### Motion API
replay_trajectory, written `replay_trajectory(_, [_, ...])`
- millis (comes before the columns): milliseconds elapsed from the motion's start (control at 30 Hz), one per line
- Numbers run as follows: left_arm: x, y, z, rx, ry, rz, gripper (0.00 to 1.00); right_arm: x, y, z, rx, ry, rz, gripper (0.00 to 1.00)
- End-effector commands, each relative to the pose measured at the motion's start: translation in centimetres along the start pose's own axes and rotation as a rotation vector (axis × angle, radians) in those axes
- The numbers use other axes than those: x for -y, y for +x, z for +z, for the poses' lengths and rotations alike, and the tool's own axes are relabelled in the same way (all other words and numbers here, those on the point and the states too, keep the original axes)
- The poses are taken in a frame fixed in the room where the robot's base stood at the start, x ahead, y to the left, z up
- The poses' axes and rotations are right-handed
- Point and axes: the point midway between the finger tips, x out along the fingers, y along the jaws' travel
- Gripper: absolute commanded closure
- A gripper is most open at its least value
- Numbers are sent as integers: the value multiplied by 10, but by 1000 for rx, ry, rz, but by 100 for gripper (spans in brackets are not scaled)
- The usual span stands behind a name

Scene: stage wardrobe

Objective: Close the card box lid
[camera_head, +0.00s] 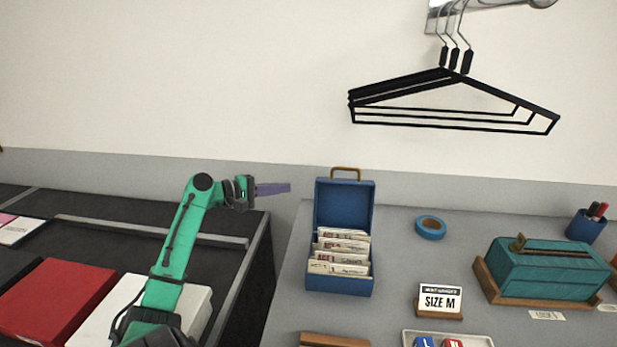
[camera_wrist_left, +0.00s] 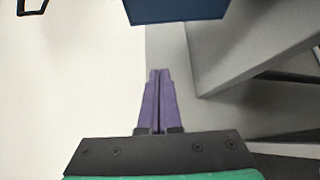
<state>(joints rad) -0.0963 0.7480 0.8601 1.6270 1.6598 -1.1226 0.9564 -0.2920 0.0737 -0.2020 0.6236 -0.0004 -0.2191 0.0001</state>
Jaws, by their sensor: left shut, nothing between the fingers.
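The blue card box (camera_head: 340,284) stands on the grey table in the head view, with rows of cards inside. Its lid (camera_head: 344,206) is open and upright at the back, with a brown handle (camera_head: 346,170) on top. My left gripper (camera_head: 289,188) is shut and empty, to the left of the lid at about the height of its upper part, apart from it. In the left wrist view the purple fingers (camera_wrist_left: 158,75) are together. A blue piece (camera_wrist_left: 176,10) at the top edge there looks like part of the box. My right gripper is not in view.
Right of the box are blue tape (camera_head: 430,228), a SIZE M sign (camera_head: 440,299), a teal case (camera_head: 552,268) and a pen cup (camera_head: 586,226). Black hangers (camera_head: 455,100) hang above. Red (camera_head: 55,300) and white boxes (camera_head: 198,310) lie left. The wall behind is bare.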

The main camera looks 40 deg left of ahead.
Motion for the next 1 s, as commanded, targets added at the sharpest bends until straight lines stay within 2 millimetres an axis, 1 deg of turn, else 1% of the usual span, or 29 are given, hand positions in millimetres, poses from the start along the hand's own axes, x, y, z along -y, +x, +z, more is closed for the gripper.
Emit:
replay_trajectory(67, [-2, 5, 0, 1, 0, 1, 100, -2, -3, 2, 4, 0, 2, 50])
replay_trajectory(133, [-3, 14, 1, 1, 0, 1, 100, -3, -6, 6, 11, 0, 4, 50])
replay_trajectory(300, [-4, 48, 1, 1, 0, 0, 100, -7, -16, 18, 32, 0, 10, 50])
replay_trajectory(433, [-4, 71, 0, 0, 0, 1, 100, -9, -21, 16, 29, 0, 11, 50])
replay_trajectory(600, [-3, 97, 0, 0, 0, 2, 100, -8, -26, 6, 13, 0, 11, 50])
replay_trajectory(633, [-4, 100, 1, 0, 1, 0, 100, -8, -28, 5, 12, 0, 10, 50])
replay_trajectory(700, [-4, 92, 10, 0, 1, -3, 100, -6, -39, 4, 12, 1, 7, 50])
replay_trajectory(833, [-4, 82, 22, 0, 1, -3, 100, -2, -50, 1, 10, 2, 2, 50])
replay_trajectory(1000, [-2, 74, 31, -1, 0, -1, 100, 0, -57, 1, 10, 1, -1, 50])
